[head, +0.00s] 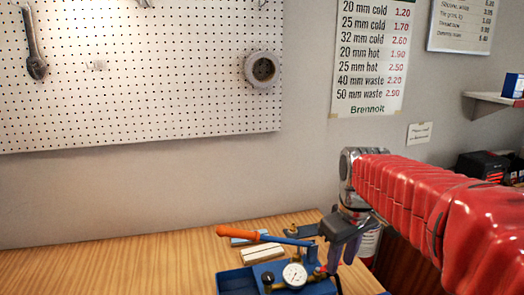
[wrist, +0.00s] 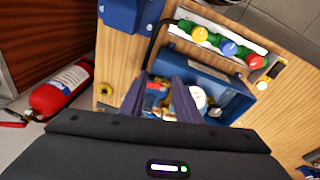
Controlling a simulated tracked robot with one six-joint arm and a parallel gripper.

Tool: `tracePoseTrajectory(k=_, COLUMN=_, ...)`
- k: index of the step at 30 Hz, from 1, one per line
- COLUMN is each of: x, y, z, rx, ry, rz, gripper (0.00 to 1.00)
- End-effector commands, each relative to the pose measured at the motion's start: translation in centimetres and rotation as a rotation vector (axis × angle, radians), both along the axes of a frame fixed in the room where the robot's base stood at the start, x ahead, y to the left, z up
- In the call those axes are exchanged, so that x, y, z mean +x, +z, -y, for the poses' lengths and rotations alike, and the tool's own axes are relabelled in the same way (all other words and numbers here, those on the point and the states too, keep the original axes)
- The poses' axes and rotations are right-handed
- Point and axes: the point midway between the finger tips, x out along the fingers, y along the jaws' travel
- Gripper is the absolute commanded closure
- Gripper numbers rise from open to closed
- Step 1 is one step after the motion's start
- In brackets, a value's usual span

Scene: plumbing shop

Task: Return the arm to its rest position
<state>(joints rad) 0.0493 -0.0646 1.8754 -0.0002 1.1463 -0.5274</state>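My gripper (head: 343,262) hangs fingers-down at the end of my red-sleeved arm, over the right part of the wooden bench. In the wrist view its two dark fingers (wrist: 160,80) stand apart with a gap between them, and nothing is seen held. Just left of it in the head view is a blue test pump with an orange-tipped handle (head: 241,234) and a round white gauge (head: 294,274). The pump's blue tank (wrist: 232,95) shows beyond and right of the fingers in the wrist view. The fingers partly hide the pump there; I cannot tell the height between them.
The wooden bench (head: 110,272) is clear at left. A pegboard (head: 150,80) hangs behind. A tray with yellow, blue and red knobs (wrist: 228,47) lies beyond the tank. A red fire extinguisher (wrist: 62,92) is on the floor side. A shelf (head: 495,99) sticks out at right.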

Motion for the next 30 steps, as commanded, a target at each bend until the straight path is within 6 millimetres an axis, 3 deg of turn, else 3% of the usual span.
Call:
tracePoseTrajectory(k=15, x=-8.4, y=-2.3, z=-1.1, rx=0.091, ry=-0.371, rz=0.116, gripper=0.70)
tracePoseTrajectory(k=30, x=-15.7, y=-4.6, z=-1.8, rx=0.146, ry=-0.473, rz=0.213, gripper=0.70)
